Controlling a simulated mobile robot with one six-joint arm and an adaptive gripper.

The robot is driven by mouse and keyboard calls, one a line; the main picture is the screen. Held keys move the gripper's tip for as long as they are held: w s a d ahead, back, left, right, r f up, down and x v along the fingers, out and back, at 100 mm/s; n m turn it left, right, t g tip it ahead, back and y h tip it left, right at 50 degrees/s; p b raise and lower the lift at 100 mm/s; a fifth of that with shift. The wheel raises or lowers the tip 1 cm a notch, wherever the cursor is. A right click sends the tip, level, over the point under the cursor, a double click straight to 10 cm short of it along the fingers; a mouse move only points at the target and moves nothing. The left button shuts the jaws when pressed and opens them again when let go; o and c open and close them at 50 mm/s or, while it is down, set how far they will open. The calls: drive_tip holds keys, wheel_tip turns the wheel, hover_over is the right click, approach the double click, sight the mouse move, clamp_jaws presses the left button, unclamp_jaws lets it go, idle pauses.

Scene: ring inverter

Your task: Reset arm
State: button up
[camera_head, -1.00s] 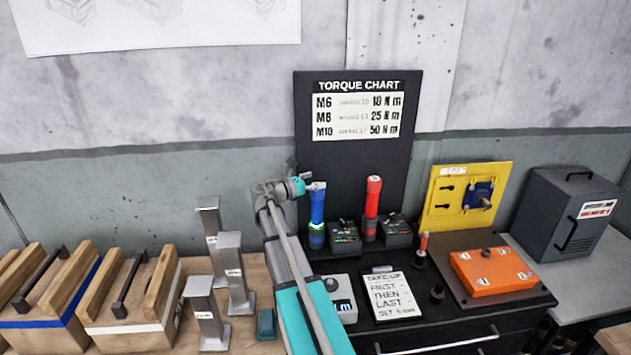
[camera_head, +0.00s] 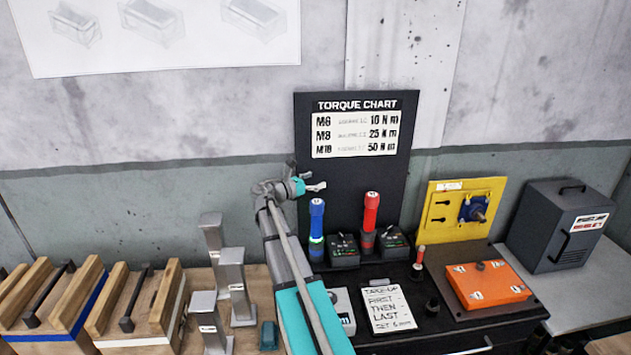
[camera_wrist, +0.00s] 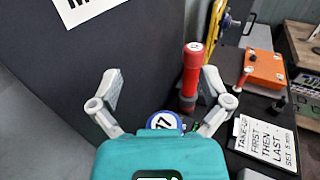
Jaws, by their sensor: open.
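My gripper (camera_head: 314,187) is raised in front of the dark torque chart board (camera_head: 354,130), above the blue tool. In the wrist view my gripper (camera_wrist: 160,90) has its two fingers spread wide, with nothing held between them. The blue torque tool (camera_head: 316,228) stands upright on the black bench top; its round cap (camera_wrist: 163,123) shows just beyond the gripper body. The red torque tool (camera_head: 370,222) stands upright to its right, and in the wrist view the red tool (camera_wrist: 191,75) appears near the right finger.
An orange box (camera_head: 488,284), a yellow panel (camera_head: 462,212) and a grey cabinet (camera_head: 566,225) are to the right. A take-up note (camera_head: 389,310) lies in front. Metal posts (camera_head: 233,285) and wooden crates (camera_head: 136,308) stand left.

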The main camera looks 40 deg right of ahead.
idle(0.7)
drive_tip(key=s+a+f+m+t+y, duration=0.1)
drive_tip(key=s+a+f+m+y, duration=0.2)
drive_tip(key=a+f+m+y, duration=0.5)
drive_tip(key=s+a+f+m+t+y, duration=0.1)
drive_tip(key=s+a+f, duration=0.35)
drive_tip(key=a, duration=0.85)
drive_tip(key=s+a+f+m+y, duration=0.2)
drive_tip(key=s+a+y, duration=0.1)
drive_tip(key=a, duration=0.4)
drive_tip(key=s+a+f+m+y, duration=0.2)
drive_tip(key=s+a+m+y, duration=0.1)
drive_tip(key=a, duration=0.5)
drive_tip(key=s+a+f+m+y, duration=0.2)
drive_tip(key=a+y, duration=0.1)
drive_tip(key=a, duration=0.4)
drive_tip(key=shift+s+a+m, duration=0.35)
drive_tip(key=shift+s+m, duration=0.05)
